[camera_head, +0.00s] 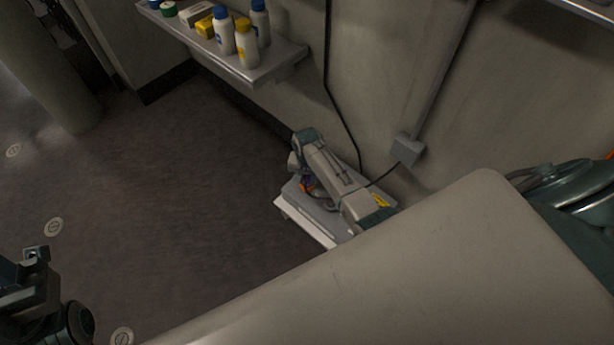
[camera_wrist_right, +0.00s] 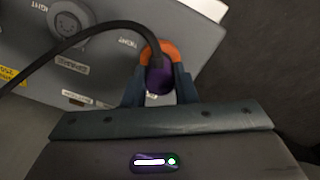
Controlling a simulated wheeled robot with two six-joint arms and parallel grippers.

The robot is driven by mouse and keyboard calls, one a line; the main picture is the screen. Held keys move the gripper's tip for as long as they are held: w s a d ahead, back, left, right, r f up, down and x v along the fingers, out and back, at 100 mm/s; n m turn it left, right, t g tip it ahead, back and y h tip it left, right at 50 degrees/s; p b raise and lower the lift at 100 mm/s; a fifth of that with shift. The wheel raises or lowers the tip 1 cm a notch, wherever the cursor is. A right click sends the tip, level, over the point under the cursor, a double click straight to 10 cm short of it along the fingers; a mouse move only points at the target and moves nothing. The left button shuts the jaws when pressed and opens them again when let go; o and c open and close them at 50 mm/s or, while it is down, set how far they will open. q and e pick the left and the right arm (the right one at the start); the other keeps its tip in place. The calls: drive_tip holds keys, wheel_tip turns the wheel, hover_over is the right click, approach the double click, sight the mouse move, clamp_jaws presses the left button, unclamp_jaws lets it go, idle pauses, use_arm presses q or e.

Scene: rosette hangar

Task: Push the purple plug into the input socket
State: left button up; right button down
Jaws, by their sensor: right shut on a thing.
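The purple plug (camera_wrist_right: 158,80) is between the two fingers of my right gripper (camera_wrist_right: 160,92), which is shut on it. A black cable (camera_wrist_right: 85,33) runs from the plug to the left. An orange ring (camera_wrist_right: 168,48) shows around the plug's far side, by the edge of a grey panel (camera_wrist_right: 110,62). I cannot tell how deep the plug sits, and no socket opening shows. In the head view, my right gripper is over a low unit (camera_head: 326,236) by the wall, mostly hidden by my arm. My left gripper (camera_head: 35,254) is at the lower left, far from the unit; its jaws are unclear.
The panel has a round knob (camera_wrist_right: 68,19) and several labels. A wall shelf (camera_head: 262,70) holds bottles and small boxes. A grey wall box (camera_head: 407,151) with a conduit is right of the unit. The dark floor (camera_head: 170,200) to the left is clear.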

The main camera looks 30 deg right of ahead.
drive_tip(key=c, duration=1.1)
unclamp_jaws()
wheel_tip(320, 180, up, 11)
drive_tip(key=p, duration=0.4)
drive_tip(key=shift+f, duration=0.15)
